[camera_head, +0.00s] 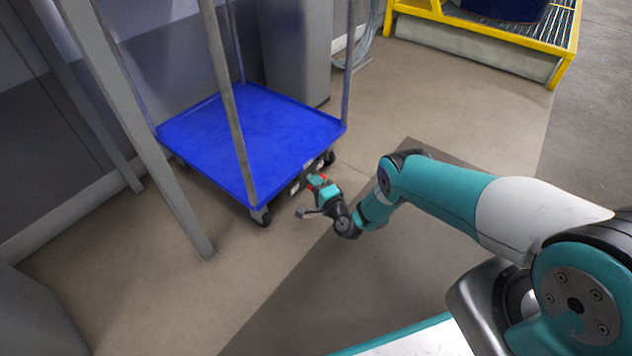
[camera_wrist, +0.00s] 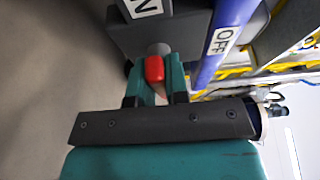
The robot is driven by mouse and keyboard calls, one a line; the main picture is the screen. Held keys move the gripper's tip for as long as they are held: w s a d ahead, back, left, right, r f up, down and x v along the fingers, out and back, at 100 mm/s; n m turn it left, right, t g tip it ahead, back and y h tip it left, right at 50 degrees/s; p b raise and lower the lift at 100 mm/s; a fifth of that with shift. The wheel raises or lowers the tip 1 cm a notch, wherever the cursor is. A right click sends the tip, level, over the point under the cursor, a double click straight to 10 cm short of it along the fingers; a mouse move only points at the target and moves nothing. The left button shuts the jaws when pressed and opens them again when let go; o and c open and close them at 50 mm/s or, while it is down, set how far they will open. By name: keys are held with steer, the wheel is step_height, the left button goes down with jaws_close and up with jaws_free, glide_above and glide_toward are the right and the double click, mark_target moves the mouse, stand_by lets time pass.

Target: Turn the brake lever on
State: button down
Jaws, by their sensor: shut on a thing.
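A blue cart (camera_head: 250,135) with a flat deck and upright grey posts stands left of centre in the head view. My gripper (camera_head: 312,185) is at its near right edge, low by the wheels. In the wrist view a red-tipped brake lever (camera_wrist: 154,69) lies between the two teal fingers of my gripper (camera_wrist: 157,85), which are shut on it. The lever's grey base sits against a dark bracket on the cart. A white label ending in "N" (camera_wrist: 143,8) is left of the lever, and an "OFF" label (camera_wrist: 221,40) is to the right.
A grey post (camera_head: 165,170) and wall stand left of the cart. A grey cabinet (camera_head: 295,50) is behind it. A yellow-framed grated platform (camera_head: 490,35) holds a dark blue drum at the top right. The brown floor in front of the cart is clear.

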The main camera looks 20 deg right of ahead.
stand_by(0.4)
steer(key=c, duration=1.1)
jaws_free()
steer(key=shift+s+d+p, duration=0.1)
steer(key=shift+s+p, duration=0.25)
steer(key=shift+p, duration=0.2)
steer(key=p+v, duration=0.9)
steer(key=v, duration=0.7)
steer(key=shift+s+d+p, duration=0.2)
steer(key=shift+s+p, duration=0.05)
steer(key=shift+p, duration=0.1)
